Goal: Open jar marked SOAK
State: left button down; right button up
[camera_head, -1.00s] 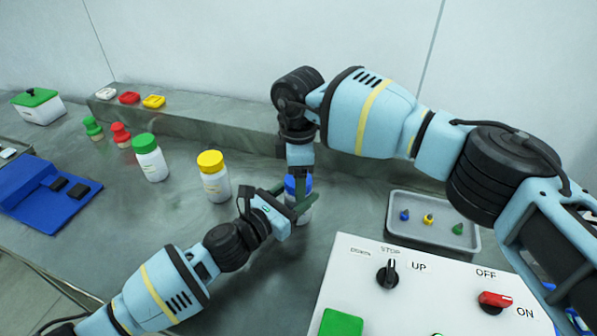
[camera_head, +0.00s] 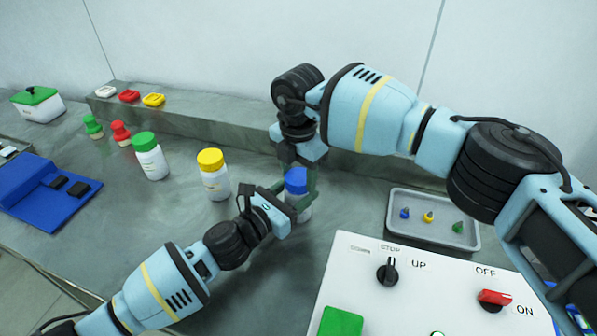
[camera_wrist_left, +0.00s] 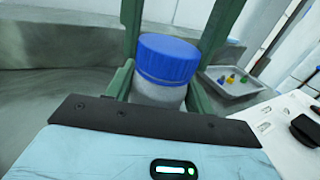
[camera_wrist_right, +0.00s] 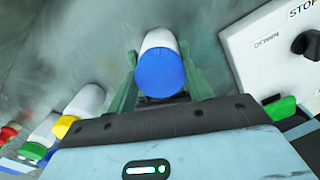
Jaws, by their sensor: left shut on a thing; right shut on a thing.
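A white jar with a blue lid (camera_head: 296,181) stands upright on the grey bench; no label on it can be read. Its lid shows in the left wrist view (camera_wrist_left: 168,58) and the right wrist view (camera_wrist_right: 160,73). My left gripper (camera_head: 292,205) comes from the front left and is shut on the white jar body. My right gripper (camera_head: 303,172) reaches down from above and is shut on the blue lid. The fingers of both grippers partly hide the jar. The lid sits on the jar; I cannot tell how tight it is.
A yellow-lidded jar (camera_head: 214,176) and a green-lidded jar (camera_head: 150,157) stand to the left. A grey tray (camera_head: 434,238) with small coloured pieces lies to the right. A white control panel (camera_head: 440,285) with knobs is in front. A raised ledge (camera_head: 200,125) runs behind.

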jog(key=n, duration=2.9)
jog(key=shift+r, duration=0.1)
jog(key=n, duration=1.6)
